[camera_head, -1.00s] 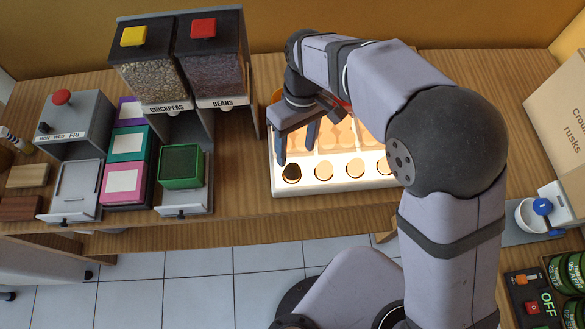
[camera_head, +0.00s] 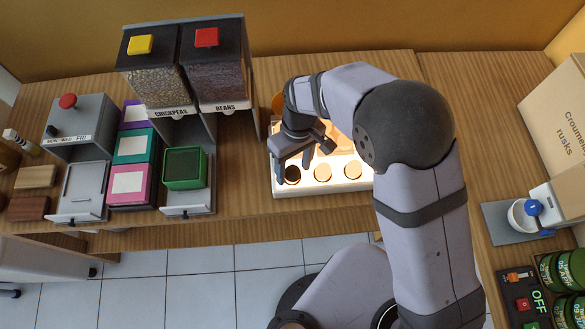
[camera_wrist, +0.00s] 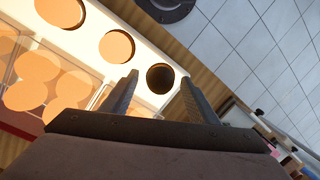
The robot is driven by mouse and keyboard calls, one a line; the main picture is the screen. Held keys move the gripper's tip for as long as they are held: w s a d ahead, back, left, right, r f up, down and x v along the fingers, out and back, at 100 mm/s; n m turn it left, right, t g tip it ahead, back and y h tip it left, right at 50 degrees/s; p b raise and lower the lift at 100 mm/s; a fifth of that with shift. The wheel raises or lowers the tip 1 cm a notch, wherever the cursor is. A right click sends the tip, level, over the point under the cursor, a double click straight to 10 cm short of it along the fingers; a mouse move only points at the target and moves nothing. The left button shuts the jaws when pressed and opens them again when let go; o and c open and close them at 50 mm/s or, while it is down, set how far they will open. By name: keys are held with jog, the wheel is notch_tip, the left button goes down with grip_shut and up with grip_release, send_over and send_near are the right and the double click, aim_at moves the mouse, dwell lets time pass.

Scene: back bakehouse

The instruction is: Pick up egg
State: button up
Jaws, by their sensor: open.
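A lit white box (camera_head: 312,187) on the counter has a front row of round spots. The leftmost spot (camera_head: 292,174) is dark; the ones beside it glow pale orange. I cannot tell whether the dark one is an egg or an empty hole. In the wrist view, rounded glowing eggs (camera_wrist: 37,66) lie in a tray behind the row, at left. My gripper (camera_head: 295,162) is open and empty, pointing down just behind and above the dark spot. In the wrist view the dark spot (camera_wrist: 160,78) lies between its fingertips. My arm hides the right part of the box.
Chickpea and bean dispensers (camera_head: 187,65) stand at the back left of the box. A green container (camera_head: 184,168) sits on a slide-out tray below them. A carton of rusks (camera_head: 560,125) and a small scale (camera_head: 524,217) are at right. Bare counter lies left of the box.

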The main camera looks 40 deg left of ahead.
aim_at(294, 168)
jog(key=shift+c, duration=0.2)
jog(key=c, duration=0.7)
jog(key=shift+r, duration=0.1)
notch_tip(294, 168, up, 10)
jog(key=b, duration=0.3)
jog(key=shift+w, duration=0.1)
